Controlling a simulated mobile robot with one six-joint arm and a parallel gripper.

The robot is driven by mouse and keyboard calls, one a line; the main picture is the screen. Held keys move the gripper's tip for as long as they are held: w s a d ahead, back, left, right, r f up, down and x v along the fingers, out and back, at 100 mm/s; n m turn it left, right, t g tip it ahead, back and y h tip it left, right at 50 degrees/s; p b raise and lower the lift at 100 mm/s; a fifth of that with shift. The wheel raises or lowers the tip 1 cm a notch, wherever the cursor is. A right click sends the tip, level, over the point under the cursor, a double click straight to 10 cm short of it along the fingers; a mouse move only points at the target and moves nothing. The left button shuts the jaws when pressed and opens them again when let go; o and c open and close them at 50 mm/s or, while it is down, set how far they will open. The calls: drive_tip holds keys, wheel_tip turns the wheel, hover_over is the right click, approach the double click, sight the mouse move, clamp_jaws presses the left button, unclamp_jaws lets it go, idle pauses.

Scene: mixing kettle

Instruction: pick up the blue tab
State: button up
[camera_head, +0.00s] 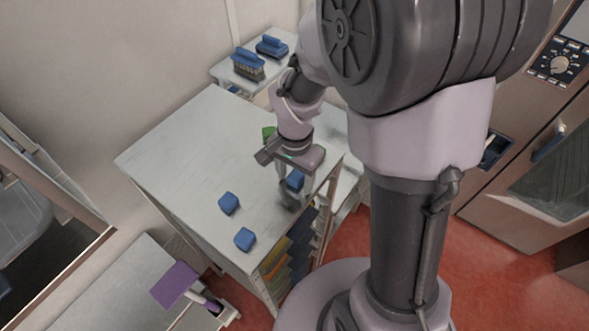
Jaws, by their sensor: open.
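Several blue pieces are in view, and I cannot tell which is the blue tab. One blue block (295,180) is at my gripper (287,190), near the right edge of the grey-white table (185,150). My gripper points down and is open, with its fingers close around or beside this block. Part of the block is hidden by the gripper, and I cannot tell whether they touch. Two more blue blocks lie on the table to the left, one nearer the middle (229,203) and one near the front corner (244,239).
A green piece (268,132) shows behind my wrist. Blue-topped brushes (249,64) stand on a small shelf at the back. A rack with coloured sheets (275,262) is under the table edge. A purple piece (175,284) lies at lower left. The table's left half is clear.

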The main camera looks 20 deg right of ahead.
drive_tip(key=shift+w+f, duration=0.3)
drive_tip(key=shift+w, duration=0.35)
drive_tip(key=shift+s+r, duration=0.2)
drive_tip(key=shift+s, duration=0.3)
drive_tip(key=c, duration=0.9)
drive_tip(key=shift+w, duration=0.1)
clamp_jaws()
drive_tip(key=shift+w, duration=0.1)
